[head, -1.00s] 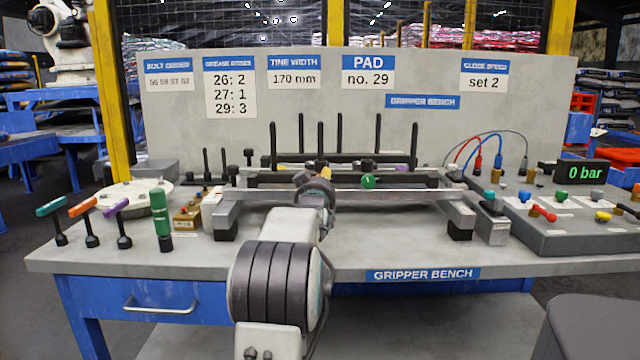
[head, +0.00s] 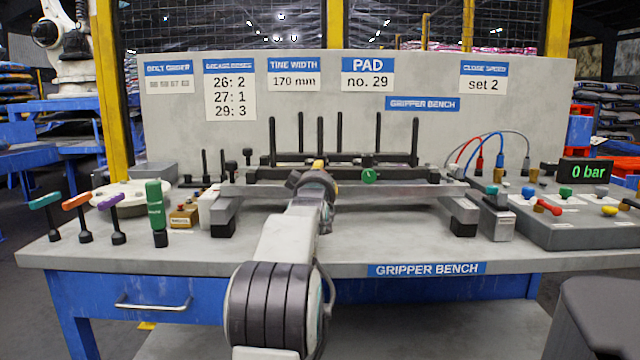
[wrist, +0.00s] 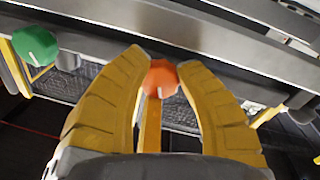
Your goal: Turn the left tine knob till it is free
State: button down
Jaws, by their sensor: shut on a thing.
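The orange-red knob (wrist: 160,78) sits between the two yellow fingers of my gripper (wrist: 163,62) in the wrist view. The gripper is shut on it. A pale mark shows on the knob's face. In the head view my gripper (head: 319,164) is at the front bar of the tine frame (head: 405,192), and my wrist hides the orange-red knob. The green knob (head: 369,176) is just right of the gripper there. It also shows at the left of the wrist view (wrist: 35,46), apart from the fingers.
Several dark upright tines (head: 320,138) stand behind the gripper. Coloured T-handle tools (head: 77,203) and a green cylinder (head: 156,205) stand at the left. A control panel (head: 575,232) is at the right. The bench front (head: 350,250) is clear beside my arm.

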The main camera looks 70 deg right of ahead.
jog(key=shift+r, duration=0.2)
jog(key=c, duration=0.8)
grip_release()
jog(key=shift+f, duration=0.15)
jog(key=shift+c, duration=0.2)
jog(key=shift+a, duration=0.1)
jog(key=v, duration=1.1)
jog(key=shift+a, duration=0.35)
jog(key=shift+f, duration=0.1)
